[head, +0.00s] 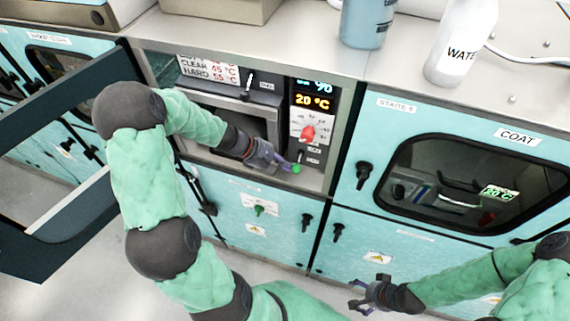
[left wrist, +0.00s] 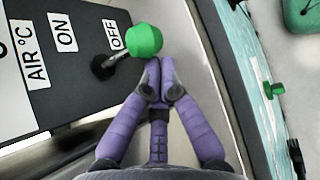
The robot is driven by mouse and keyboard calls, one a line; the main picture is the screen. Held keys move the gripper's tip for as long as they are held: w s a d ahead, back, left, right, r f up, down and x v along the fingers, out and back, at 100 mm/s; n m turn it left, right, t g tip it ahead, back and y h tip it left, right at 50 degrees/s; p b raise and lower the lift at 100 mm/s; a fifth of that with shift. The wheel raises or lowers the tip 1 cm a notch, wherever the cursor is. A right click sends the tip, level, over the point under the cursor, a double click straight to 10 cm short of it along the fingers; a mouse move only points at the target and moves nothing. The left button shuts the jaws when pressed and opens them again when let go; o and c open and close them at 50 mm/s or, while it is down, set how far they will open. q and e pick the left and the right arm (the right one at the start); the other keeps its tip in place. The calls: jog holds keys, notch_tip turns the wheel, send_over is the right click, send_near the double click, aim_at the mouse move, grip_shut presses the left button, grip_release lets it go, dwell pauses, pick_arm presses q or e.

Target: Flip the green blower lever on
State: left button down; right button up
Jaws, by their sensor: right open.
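The green-knobbed lever (head: 296,169) sits low on the black control panel. In the left wrist view its round green knob (left wrist: 143,40) and short stem lean toward the OFF label (left wrist: 118,36); the ON label (left wrist: 63,32) lies further left. My left gripper (head: 287,164) has its purple fingers together. In the left wrist view its fingertips (left wrist: 158,78) are right beside the knob; I cannot tell whether they touch it. My right gripper (head: 364,292) is open and empty, low in front of the right cabinet.
A red knob (head: 308,133) and a 20 °C display (head: 313,101) are above the lever. An open dark-framed door (head: 70,98) stands at the left. Another green handle (head: 259,210) is on the lower cabinet. A blue container (head: 368,22) and a white bottle (head: 461,45) stand on the worktop.

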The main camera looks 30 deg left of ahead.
pick_arm(q)
jog(key=shift+s+r+p, duration=0.15)
jog(key=shift+r+p, duration=0.5)
jog(key=shift+p, duration=0.5)
jog(key=shift+r+p, duration=0.3)
jog(key=shift+r, duration=0.65)
dwell(1.2)
jog(key=shift+r, duration=0.1)
jog(key=shift+r+p, duration=0.5)
jog(key=shift+r, duration=0.05)
jog(key=v, duration=1.2)
jog(key=shift+w+a, duration=0.25)
jog(key=shift+w, duration=0.05)
jog(key=shift+f, duration=0.15)
